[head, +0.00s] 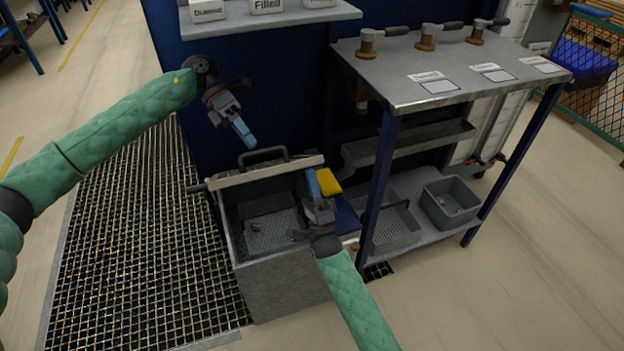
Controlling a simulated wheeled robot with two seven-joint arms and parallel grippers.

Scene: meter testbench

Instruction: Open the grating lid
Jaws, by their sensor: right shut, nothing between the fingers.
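A grey metal box (280,290) stands at the middle of the view. Its top is uncovered, and a perforated bottom (272,231) shows inside. A pale plate (235,178) with a dark handle (262,154) runs along the back rim; it looks raised, but its exact tilt is hard to tell. My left gripper (243,132) hangs above and behind the handle, apart from it; its fingers overlap in this view. My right gripper (313,184) is shut and empty over the box's right rim, its blue fingers pointing toward the back.
A yellow block (328,182) lies just right of my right gripper's fingers. A metal-topped bench (450,72) with several taps stands to the right, with grey bins (451,202) on its lower shelf. A floor grating (140,250) lies left of the box. A labelled shelf (270,18) is above.

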